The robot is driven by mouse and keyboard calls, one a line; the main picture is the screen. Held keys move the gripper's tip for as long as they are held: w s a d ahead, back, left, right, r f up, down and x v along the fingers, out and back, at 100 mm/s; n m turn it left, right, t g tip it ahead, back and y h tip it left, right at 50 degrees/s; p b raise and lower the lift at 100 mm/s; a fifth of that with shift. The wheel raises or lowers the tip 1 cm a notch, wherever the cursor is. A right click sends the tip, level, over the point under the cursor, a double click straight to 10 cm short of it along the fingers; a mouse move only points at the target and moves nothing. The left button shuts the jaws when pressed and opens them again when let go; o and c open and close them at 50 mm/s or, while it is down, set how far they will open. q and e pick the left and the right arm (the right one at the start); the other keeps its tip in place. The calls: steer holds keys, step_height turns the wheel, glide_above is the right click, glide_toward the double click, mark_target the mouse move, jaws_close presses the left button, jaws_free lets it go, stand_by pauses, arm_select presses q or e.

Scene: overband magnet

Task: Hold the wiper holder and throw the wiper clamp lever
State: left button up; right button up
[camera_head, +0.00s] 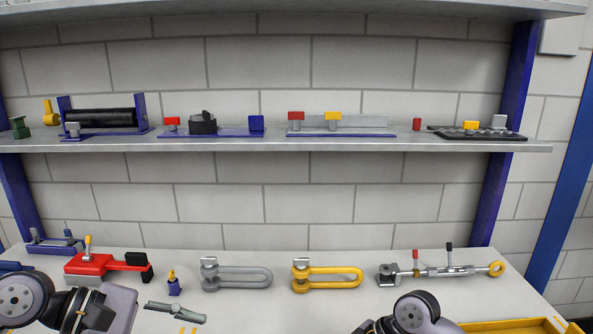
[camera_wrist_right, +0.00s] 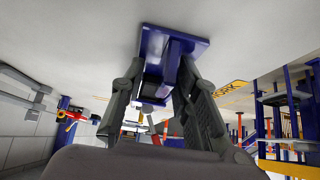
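In the right wrist view my right gripper (camera_wrist_right: 163,68) has its dark fingers apart, one on each side of a blue upright part (camera_wrist_right: 178,60) on a blue base plate (camera_wrist_right: 176,42). A dark block sits beside this part between the fingers. It may be the wiper holder; I cannot tell for sure. The right finger is close against the blue part, and a small gap seems to show at the left finger; contact is unclear. In the head view both my arms enter at the bottom edge, without visible fingertips. I cannot single out the wiper clamp lever.
On the table stand a red clamp (camera_head: 92,265), a small blue piece (camera_head: 174,286), a grey shackle (camera_head: 240,277), a yellow shackle (camera_head: 330,276) and a turnbuckle-like rod (camera_head: 436,271). A grey-green piece (camera_head: 175,312) lies near my left arm. A yellow tray (camera_head: 512,325) is at the lower right.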

steer(key=shift+d, duration=0.1)
steer(key=d+r+p, duration=0.3)
steer(key=r+p, duration=0.1)
steer(key=r, duration=0.4)
steer(key=d+r+p, duration=0.4)
steer(key=r, duration=0.5)
steer(key=shift+r, duration=0.3)
stand_by(0.3)
